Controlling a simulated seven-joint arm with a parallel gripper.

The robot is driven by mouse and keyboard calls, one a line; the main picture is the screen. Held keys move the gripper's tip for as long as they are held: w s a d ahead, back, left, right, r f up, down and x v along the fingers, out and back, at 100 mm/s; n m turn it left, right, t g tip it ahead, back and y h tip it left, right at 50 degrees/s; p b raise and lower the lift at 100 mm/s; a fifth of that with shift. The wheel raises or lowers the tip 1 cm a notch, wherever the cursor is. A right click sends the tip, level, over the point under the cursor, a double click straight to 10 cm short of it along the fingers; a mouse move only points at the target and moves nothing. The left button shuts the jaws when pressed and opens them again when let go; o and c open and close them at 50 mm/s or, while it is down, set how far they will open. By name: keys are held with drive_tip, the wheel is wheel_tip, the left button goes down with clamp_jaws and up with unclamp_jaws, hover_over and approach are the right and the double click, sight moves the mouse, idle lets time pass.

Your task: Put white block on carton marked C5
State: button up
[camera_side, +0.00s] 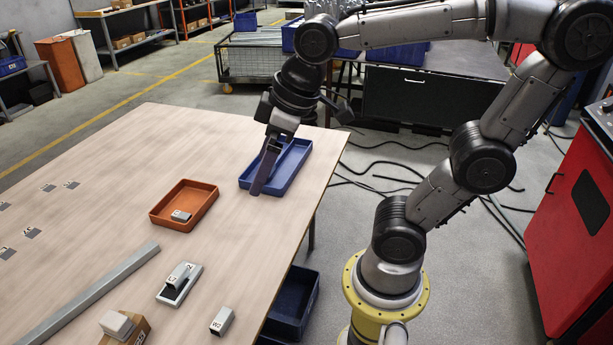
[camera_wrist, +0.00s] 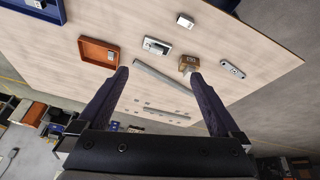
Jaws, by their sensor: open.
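A white block (camera_side: 117,324) sits on top of a small brown carton (camera_side: 136,335) at the bottom left edge of the side view. The carton's label is only partly visible and I cannot read it surely. The carton also shows in the wrist view (camera_wrist: 188,63), near the right fingertip in the picture. My gripper (camera_side: 262,178) is open and empty, above the blue tray (camera_side: 293,165) at the far right of the table, well away from the carton. Its two fingers show spread apart in the wrist view (camera_wrist: 160,75).
An orange tray (camera_side: 206,205) holds a small grey block (camera_side: 181,216). A pale tray (camera_side: 194,273) bears a marked grey block (camera_side: 178,276). Another marked block (camera_side: 222,321) stands near the table's front edge. A long grey bar (camera_side: 95,300) lies on the left.

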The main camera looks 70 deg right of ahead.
drive_tip(key=s+d+f+m, duration=0.2)
drive_tip(key=s+m, duration=0.1)
drive_tip(key=s, duration=0.4)
drive_tip(key=shift+f+t+h, duration=0.3)
drive_tip(key=shift+f+t, duration=0.1)
idle(0.6)
